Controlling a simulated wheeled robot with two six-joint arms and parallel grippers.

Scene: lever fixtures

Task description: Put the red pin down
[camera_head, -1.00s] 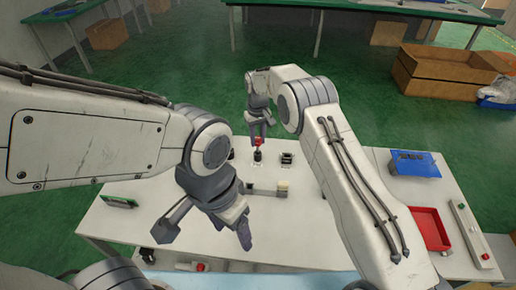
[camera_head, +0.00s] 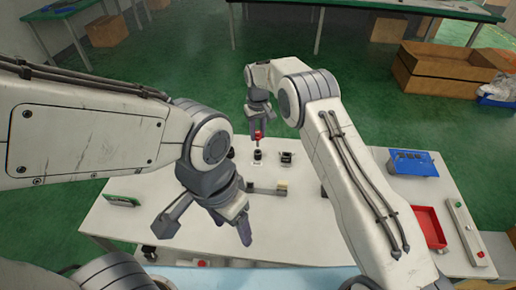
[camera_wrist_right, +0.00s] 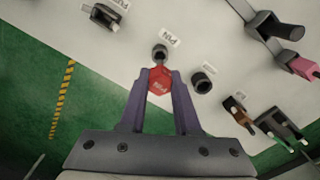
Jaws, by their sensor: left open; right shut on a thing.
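The red pin (camera_head: 258,134) is held between the fingers of my right gripper (camera_head: 258,126) at the far side of the white table. In the right wrist view its red, six-sided head (camera_wrist_right: 160,80) sits between the fingertips of the gripper (camera_wrist_right: 161,75). Below it in the head view is a black round holder (camera_head: 258,154), with a small gap showing. The wrist view shows a dark socket (camera_wrist_right: 160,52) beside a PIN label and another dark socket (camera_wrist_right: 203,80). My left gripper (camera_head: 207,226) is open and empty over the near left of the table.
A dark fixture (camera_head: 287,157) stands right of the holder, and a lever with a tan block (camera_head: 282,187) lies nearer. A blue box (camera_head: 412,162), red tray (camera_head: 428,228) and white strip (camera_head: 470,235) are on the right. A green board (camera_head: 122,200) is at left.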

